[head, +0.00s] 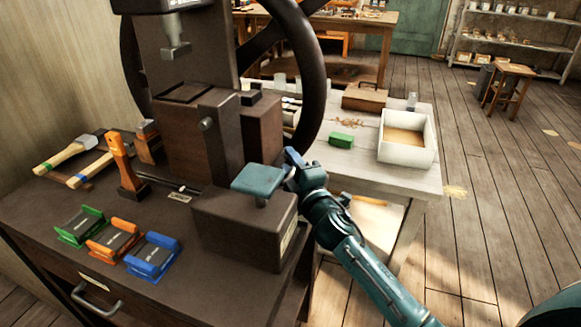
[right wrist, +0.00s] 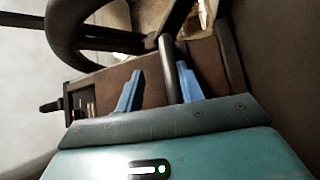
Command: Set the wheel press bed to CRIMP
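The wheel press (head: 205,140) stands on the dark bench, with a large dark handwheel (head: 309,75) at its right. Its ram (head: 174,42) hangs above the dark bed (head: 192,92). No readable CRIMP marking shows. My right gripper (head: 292,158) is below the wheel rim, beside a dark box (head: 240,232) with a teal flat-topped piece (head: 257,180). In the right wrist view my right gripper (right wrist: 160,67) has its blue fingers apart, with a dark rod (right wrist: 171,62) between or just beyond them, nearer the right finger. I cannot tell if they touch. My left gripper is not in view.
Green (head: 82,227), orange (head: 112,240) and blue (head: 152,257) holders sit at the bench front. A pale table with a white box (head: 407,150) is behind. Open floor lies right.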

